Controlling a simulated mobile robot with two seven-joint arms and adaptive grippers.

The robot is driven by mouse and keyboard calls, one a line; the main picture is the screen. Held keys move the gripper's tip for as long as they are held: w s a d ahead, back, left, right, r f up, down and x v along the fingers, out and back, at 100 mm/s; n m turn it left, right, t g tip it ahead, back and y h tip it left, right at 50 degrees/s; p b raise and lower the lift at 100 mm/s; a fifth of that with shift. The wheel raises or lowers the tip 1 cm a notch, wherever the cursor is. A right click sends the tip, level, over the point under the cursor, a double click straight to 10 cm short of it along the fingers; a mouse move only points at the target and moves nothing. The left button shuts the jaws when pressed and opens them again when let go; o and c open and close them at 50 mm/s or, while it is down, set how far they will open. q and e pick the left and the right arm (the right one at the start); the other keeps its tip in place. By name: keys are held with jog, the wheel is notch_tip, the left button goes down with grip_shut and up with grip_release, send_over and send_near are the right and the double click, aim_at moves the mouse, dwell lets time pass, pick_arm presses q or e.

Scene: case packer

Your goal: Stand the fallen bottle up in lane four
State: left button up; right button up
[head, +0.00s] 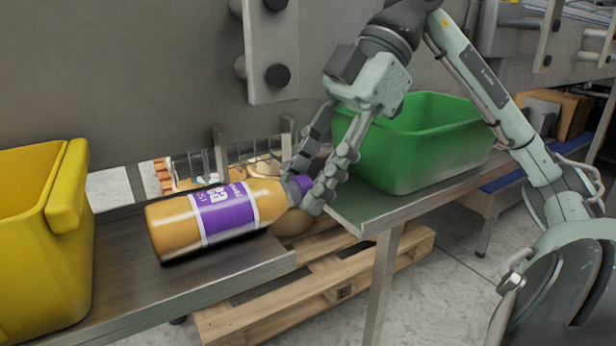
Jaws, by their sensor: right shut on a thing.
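An orange bottle (225,213) with a purple and white label lies on its side at the right end of the left metal shelf. Its purple-capped neck points right and overhangs the gap between the two shelves. My right gripper (308,190) is shut on the bottle's neck and cap, with a finger on either side. The bottle's body appears to rest on the shelf or very close to it. My left gripper is not in view. I cannot tell which lane is lane four.
A yellow bin (40,250) stands on the left metal shelf (240,262), left of the bottle. A green bin (440,150) stands on the right shelf (350,210). A wooden pallet (330,285) is on the floor below the gap. A grey machine panel (120,70) rises behind.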

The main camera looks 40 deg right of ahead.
jog(key=o, duration=1.3)
